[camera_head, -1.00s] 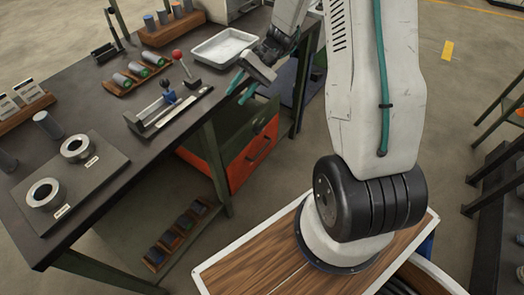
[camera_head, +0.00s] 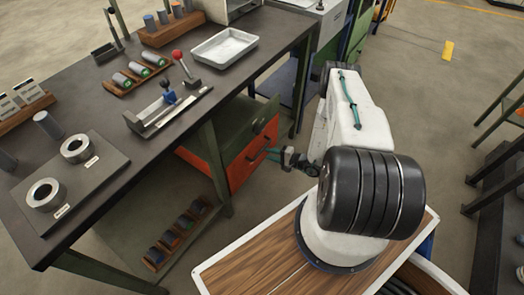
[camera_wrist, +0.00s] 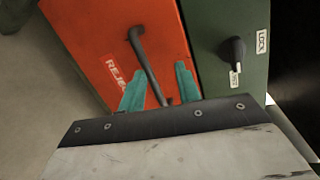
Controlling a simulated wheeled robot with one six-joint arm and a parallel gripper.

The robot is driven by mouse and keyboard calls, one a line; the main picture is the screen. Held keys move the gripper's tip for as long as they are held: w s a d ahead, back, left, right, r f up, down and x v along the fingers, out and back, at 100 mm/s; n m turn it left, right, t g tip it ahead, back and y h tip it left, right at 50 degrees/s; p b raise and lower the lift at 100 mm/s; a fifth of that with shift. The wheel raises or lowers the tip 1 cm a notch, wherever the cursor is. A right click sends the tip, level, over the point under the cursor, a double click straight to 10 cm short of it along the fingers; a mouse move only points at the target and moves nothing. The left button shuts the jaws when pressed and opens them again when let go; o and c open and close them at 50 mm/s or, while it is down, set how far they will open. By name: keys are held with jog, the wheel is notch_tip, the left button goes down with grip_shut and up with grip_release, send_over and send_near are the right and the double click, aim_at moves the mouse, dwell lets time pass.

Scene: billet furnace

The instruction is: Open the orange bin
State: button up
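In the wrist view the orange front (camera_wrist: 95,40) carries a label reading "REJE…", partly hidden, and a dark bar handle (camera_wrist: 146,62). My gripper (camera_wrist: 160,85) is open, with one teal fingertip on each side of the handle's lower part. I cannot tell whether either finger touches it. In the head view my gripper (camera_head: 270,153) is at the bin's front.
A green panel (camera_wrist: 228,75) beside the orange front has a black knob (camera_wrist: 232,50) and labels, one reading "LOCK". The workbench (camera_head: 110,110) overhangs the bin, with a metal tray (camera_head: 224,47) on top. A table leg (camera_head: 216,165) stands close by.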

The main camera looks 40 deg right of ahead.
aim_at(262, 149)
jog(key=w+f, duration=0.1)
jog(key=w, duration=0.1)
jog(key=w+f+h, duration=0.1)
jog(key=w+f, duration=0.1)
jog(key=w, duration=0.1)
jog(key=w+f+t+h, duration=0.1)
jog(key=w, duration=0.1)
jog(key=shift+w+a+f, duration=0.15)
jog(key=shift+c, duration=0.2)
grip_shut()
